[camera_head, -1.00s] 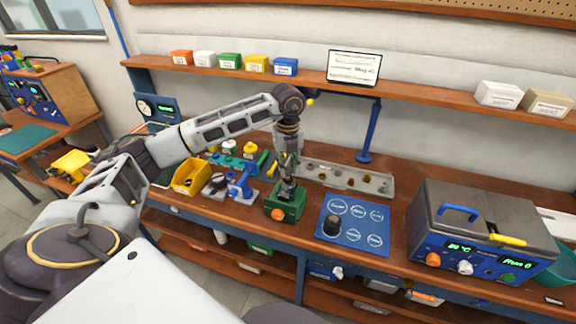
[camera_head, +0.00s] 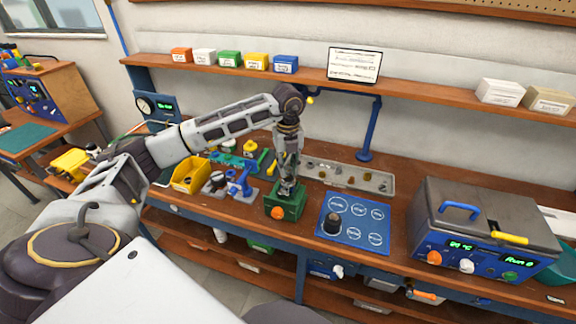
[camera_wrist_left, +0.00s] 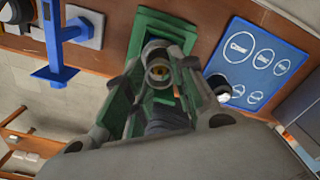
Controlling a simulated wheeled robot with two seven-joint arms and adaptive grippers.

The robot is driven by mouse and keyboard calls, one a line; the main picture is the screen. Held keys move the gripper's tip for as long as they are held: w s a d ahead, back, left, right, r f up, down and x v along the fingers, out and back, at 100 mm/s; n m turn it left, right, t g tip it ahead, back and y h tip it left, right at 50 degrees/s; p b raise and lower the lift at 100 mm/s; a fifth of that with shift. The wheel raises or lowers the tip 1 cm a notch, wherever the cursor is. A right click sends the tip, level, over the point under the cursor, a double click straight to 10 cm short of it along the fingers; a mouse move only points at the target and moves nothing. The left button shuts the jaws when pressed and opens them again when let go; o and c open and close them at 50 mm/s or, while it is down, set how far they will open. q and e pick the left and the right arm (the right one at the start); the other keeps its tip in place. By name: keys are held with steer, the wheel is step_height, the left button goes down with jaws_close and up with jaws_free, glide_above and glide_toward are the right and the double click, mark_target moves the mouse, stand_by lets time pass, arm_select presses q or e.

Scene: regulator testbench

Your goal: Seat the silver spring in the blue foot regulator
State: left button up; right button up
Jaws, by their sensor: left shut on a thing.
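My left gripper (camera_head: 287,190) points down over the green fixture (camera_head: 285,208) with an orange knob, at the bench's front. In the left wrist view, its fingers (camera_wrist_left: 160,82) are shut around a small silver round piece (camera_wrist_left: 157,64) with a brass-coloured centre, directly over the green fixture (camera_wrist_left: 165,20). The piece looks like the silver spring, but its coils cannot be made out. I cannot tell whether it touches anything below. My right gripper is not in view.
A blue mat (camera_head: 368,236) with white outlines lies right of the fixture, a dark cylinder (camera_head: 332,223) standing on it. A grey tray (camera_head: 352,178) of small parts lies behind. A blue press (camera_head: 240,182) and yellow bin (camera_head: 190,175) stand left, a grey oven (camera_head: 485,222) right.

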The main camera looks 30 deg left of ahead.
arm_select(q)
steer(key=shift+f+b, duration=0.5)
steer(key=shift+f, duration=0.15)
stand_by(1.3)
steer(key=o, duration=0.9)
steer(key=shift+o, duration=0.7)
steer(key=o, duration=0.4)
steer(key=shift+r, duration=0.15)
steer(key=shift+r+p, duration=2.45)
steer(key=shift+r, duration=1.45)
